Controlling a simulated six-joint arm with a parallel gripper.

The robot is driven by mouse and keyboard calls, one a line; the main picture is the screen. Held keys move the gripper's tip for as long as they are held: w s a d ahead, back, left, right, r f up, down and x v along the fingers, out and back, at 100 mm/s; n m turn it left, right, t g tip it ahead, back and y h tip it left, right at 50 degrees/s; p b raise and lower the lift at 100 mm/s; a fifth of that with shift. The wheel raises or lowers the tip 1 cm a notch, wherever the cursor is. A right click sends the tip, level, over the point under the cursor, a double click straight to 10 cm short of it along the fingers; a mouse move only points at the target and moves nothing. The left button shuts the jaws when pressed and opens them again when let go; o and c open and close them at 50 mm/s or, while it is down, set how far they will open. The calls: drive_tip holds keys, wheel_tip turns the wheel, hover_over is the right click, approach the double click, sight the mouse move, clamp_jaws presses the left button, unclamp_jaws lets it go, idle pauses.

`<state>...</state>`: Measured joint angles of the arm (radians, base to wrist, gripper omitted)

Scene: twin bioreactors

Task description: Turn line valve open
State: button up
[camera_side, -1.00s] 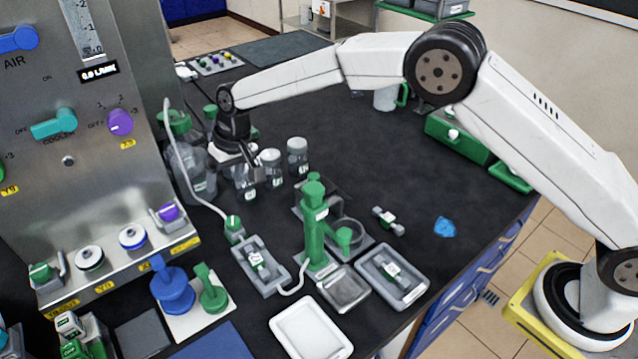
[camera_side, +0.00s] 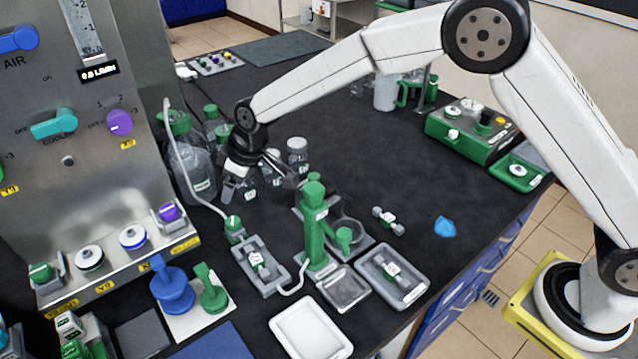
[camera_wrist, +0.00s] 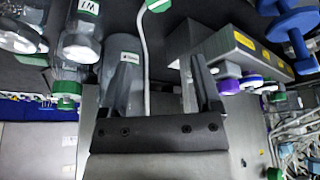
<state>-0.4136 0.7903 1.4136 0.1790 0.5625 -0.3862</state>
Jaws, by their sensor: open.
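My gripper (camera_side: 262,187) is open and empty above the dark bench, in front of the glass bottles; its two fingers also show in the wrist view (camera_wrist: 163,65). A green fitting (camera_side: 233,226) on the white tube (camera_side: 183,168) stands in front of it, apart from the fingers. A green fitting on the tube (camera_wrist: 158,4) is at the top edge of the wrist view. A small green-and-white valve-like piece (camera_side: 257,263) sits in a grey tray (camera_side: 274,289). I cannot tell which piece is the line valve or how it is turned.
A green stand (camera_side: 314,235) rises close to the right of my gripper. Several bottles (camera_side: 297,151) stand around it, and the steel panel (camera_side: 110,185) is at left. A loose connector (camera_side: 388,221) and blue scrap (camera_side: 445,227) lie to the right.

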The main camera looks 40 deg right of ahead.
sight(234, 220)
drive_tip(key=f, duration=0.8)
drive_tip(key=shift+w+a+f, duration=0.25)
drive_tip(key=shift+w+a, duration=0.1)
drive_tip(key=shift+w, duration=0.05)
drive_tip(key=shift+x, duration=1.1)
clamp_jaws()
drive_tip(key=shift+n, duration=0.6)
drive_tip(key=shift+w+d+n+g+y, duration=0.1)
drive_tip(key=shift+n+g+y, duration=0.3)
drive_tip(key=shift+n, duration=0.75)
drive_tip(key=shift+w+d+n+g+y, duration=0.1)
drive_tip(key=shift+n+g+y, duration=0.3)
drive_tip(key=shift+n, duration=0.75)
